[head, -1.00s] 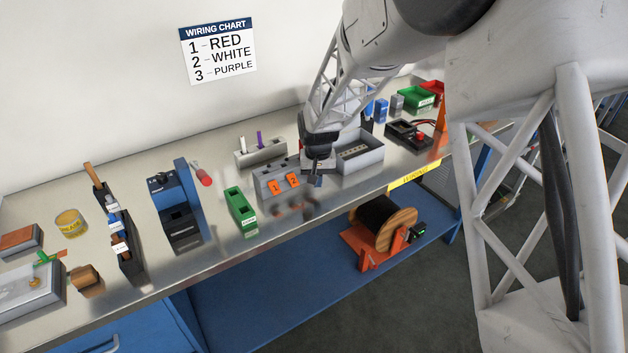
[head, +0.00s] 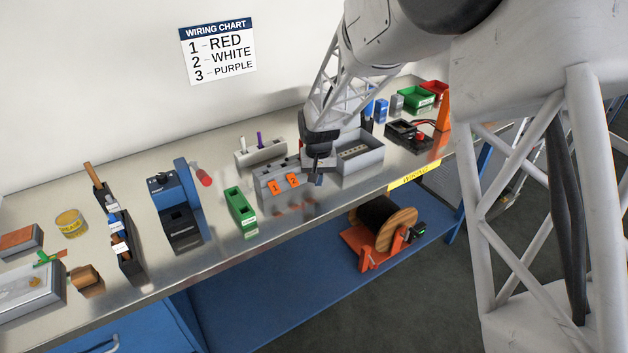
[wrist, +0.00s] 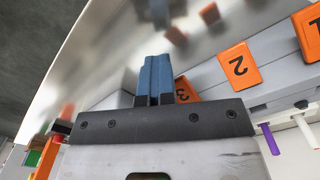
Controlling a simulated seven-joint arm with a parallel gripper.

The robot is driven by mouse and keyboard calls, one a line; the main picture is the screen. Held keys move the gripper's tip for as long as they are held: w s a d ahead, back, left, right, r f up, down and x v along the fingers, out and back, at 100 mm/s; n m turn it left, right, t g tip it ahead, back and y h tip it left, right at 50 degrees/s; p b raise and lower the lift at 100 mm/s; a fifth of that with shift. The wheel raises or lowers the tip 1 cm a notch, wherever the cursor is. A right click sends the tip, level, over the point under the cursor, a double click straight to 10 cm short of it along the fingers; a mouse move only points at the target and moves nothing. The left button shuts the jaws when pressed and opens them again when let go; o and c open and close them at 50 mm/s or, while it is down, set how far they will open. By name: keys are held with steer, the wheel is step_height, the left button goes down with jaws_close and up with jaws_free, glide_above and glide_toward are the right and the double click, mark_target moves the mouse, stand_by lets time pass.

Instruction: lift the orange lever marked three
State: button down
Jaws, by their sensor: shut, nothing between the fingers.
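The orange lever marked three (wrist: 184,92) shows in the wrist view, partly hidden behind my fingers. In the head view my gripper covers it. My gripper (wrist: 155,62) is shut and empty, its blue fingers pressed together just beside lever three. I cannot tell whether they touch it. In the head view my gripper (head: 316,178) is at the right end of the grey lever block (head: 264,187). The lever marked two (head: 293,180) and the lever marked one (head: 275,187) lie on the block's front. Lever two also shows in the wrist view (wrist: 238,66).
Behind the block is a holder (head: 262,154) with a white and a purple stick. A green bin (head: 240,210) stands to the left. The bench front is mostly clear.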

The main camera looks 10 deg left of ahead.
steer(key=shift+r, duration=0.7)
stand_by(0.8)
steer(key=shift+s+d+r, duration=0.1)
steer(key=shift+s+d, duration=0.1)
stand_by(1.2)
steer(key=shift+w+a+r, duration=0.2)
steer(key=shift+r, duration=0.4)
stand_by(1.3)
steer(key=shift+s+d+r, duration=0.1)
steer(key=shift+r, duration=0.05)
stand_by(0.8)
steer(key=shift+r, duration=0.25)
stand_by(0.4)
steer(key=shift+s+d, duration=0.5)
stand_by(0.6)
steer(key=shift+r, duration=0.15)
